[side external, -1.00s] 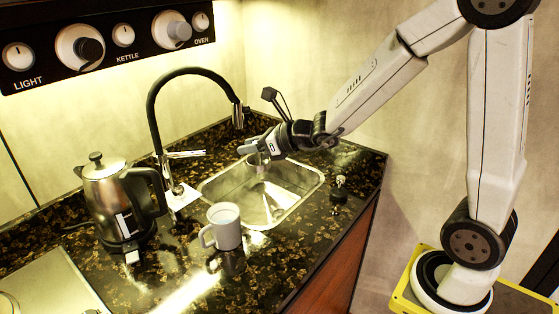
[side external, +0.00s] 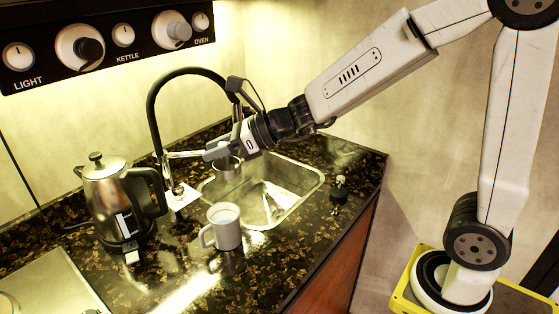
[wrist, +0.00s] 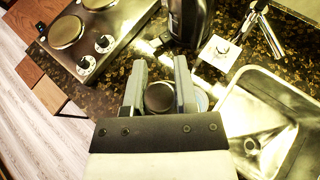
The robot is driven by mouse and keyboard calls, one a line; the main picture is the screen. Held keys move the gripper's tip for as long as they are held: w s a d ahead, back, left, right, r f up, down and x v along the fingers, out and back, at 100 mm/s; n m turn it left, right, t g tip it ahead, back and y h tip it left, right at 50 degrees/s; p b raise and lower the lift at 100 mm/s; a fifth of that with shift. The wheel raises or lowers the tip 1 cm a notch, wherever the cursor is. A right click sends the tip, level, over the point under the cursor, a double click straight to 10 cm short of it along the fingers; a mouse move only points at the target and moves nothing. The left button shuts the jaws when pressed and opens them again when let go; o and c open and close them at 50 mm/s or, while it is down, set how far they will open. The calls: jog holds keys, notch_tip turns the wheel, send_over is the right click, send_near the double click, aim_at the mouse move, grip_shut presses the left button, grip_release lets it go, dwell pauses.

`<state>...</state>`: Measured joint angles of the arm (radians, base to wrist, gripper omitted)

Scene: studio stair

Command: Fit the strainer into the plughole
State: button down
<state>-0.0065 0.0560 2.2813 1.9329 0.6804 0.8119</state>
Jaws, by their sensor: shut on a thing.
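My gripper (side external: 214,152) is shut on a round metal strainer (side external: 228,170). It holds the strainer in the air near the left side of the sink (side external: 313,190), above the rim. In the wrist view the strainer (wrist: 159,97) sits between the two grey fingers of my gripper (wrist: 160,62), its round face towards the camera. The sink shows at the right of the wrist view (wrist: 228,118). A small dark round spot on its floor looks like the plughole (wrist: 251,145), with nothing seen in it. The side view does not show the plughole clearly.
A grey-white mug (side external: 226,228) stands on the dark counter in front of the sink. A black tap (side external: 152,110) arches behind my gripper, close to it. A steel kettle (side external: 105,195) stands at left. A small dark-capped item (side external: 339,190) is right of the sink.

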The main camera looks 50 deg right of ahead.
notch_tip(320, 180, down, 16)
jog(key=a+n, duration=0.1)
jog(key=a, duration=0.1)
jog(key=shift+s+g+y, duration=0.35)
jog(key=shift+g+y, duration=0.05)
dwell(0.4)
jog(key=shift+a+f, duration=0.1)
jog(key=shift+f, duration=0.15)
jog(key=shift+f, duration=2.05)
jog(key=shift+f, duration=0.15)
jog(key=shift+f, duration=1.65)
jog(key=shift+f, duration=0.1)
